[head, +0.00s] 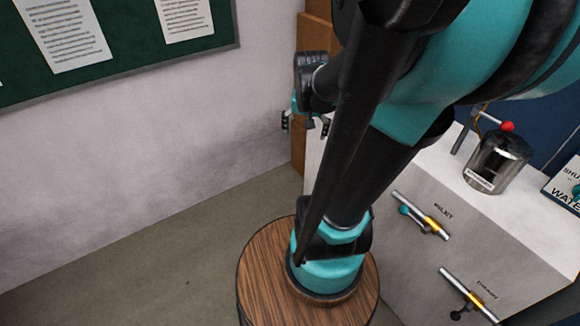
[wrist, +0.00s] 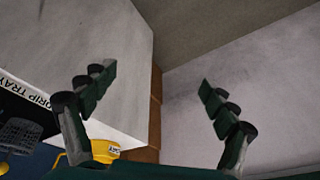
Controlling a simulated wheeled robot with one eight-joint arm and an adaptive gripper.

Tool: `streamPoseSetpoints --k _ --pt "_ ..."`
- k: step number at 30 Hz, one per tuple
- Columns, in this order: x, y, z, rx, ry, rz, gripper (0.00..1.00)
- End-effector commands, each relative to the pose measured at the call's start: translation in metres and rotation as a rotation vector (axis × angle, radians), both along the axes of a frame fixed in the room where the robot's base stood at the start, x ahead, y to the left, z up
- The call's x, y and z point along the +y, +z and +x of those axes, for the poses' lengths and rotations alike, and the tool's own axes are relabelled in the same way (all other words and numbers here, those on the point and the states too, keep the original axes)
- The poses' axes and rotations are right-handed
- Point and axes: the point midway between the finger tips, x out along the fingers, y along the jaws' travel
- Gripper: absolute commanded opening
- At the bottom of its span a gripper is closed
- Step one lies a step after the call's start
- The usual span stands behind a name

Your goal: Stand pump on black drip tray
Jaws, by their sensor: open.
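My gripper (head: 306,122) hangs in the air beyond my arm in the head view. In the wrist view its two fingers (wrist: 157,80) are spread wide with nothing between them. A black drip tray (wrist: 14,103) is cut off at the wrist view's left edge, beside a white strip lettered DRIP TRAY. A grey ribbed part (wrist: 20,134) lies at the tray; I cannot tell whether it belongs to the pump. A yellow thing with a small tag (wrist: 100,150) is partly behind the left finger. I cannot identify the pump for sure.
Two tube fittings (head: 421,215) (head: 468,294) sit on the cabinet front. A green notice board (head: 120,55) hangs on the wall. Open floor (head: 150,265) lies at left.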

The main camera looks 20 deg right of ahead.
Motion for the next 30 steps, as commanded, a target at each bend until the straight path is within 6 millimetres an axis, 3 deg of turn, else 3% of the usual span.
streamPoseSetpoints --k 1,3,9,30 --pt "0.022 -0.02 -0.017 -0.014 0.118 -0.017 0.86" --pt "0.043 -0.04 -0.037 -0.033 0.26 -0.042 0.86" --pt "0.07 -0.069 -0.07 -0.065 0.473 -0.083 0.86" --pt "0.071 -0.071 -0.073 -0.067 0.49 -0.086 0.86"
